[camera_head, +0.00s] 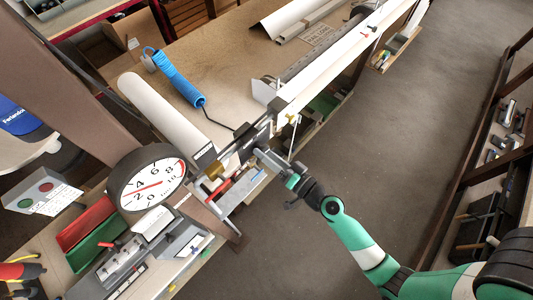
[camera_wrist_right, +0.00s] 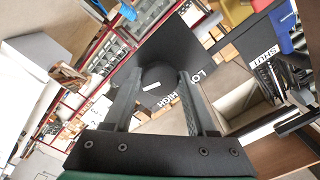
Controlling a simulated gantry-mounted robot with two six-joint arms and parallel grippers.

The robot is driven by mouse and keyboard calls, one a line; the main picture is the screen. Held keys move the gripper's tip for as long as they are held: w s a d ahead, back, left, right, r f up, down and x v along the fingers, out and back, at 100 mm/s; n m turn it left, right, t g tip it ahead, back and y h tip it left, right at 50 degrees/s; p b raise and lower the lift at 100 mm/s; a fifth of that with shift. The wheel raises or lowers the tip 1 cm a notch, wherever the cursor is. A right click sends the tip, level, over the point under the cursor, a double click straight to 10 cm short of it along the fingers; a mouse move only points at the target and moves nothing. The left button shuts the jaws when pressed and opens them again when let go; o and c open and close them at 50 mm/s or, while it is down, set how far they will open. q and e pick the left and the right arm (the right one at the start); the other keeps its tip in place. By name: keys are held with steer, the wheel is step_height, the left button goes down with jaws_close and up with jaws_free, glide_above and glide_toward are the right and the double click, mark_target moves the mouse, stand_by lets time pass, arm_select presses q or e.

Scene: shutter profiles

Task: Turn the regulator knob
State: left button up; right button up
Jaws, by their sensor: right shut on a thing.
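The regulator knob (camera_wrist_right: 158,82) is round and black with a small white label. It sits in front of a dark plate (camera_wrist_right: 185,48) lettered HIGH and LO, the rest of that word being cut off. In the right wrist view the two fingers of my right gripper (camera_wrist_right: 157,92) stand on either side of the knob, shut on it. In the head view my right gripper (camera_head: 266,154) reaches in from the lower right to the end of the bench, and the knob cannot be made out there. My left gripper is not in view.
A round dial gauge (camera_head: 148,184) with a red needle stands left of my right gripper. A white roll (camera_head: 165,115) and a coiled blue hose (camera_head: 178,80) lie on the bench. Red and green bins (camera_head: 85,222) are at lower left. The floor (camera_head: 420,120) to the right is open.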

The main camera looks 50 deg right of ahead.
steer(key=m+p, duration=0.1)
steer(key=m, duration=1.3)
steer(key=shift+r, duration=0.15)
stand_by(0.4)
steer(key=o, duration=1.4)
steer(key=shift+c, duration=0.2)
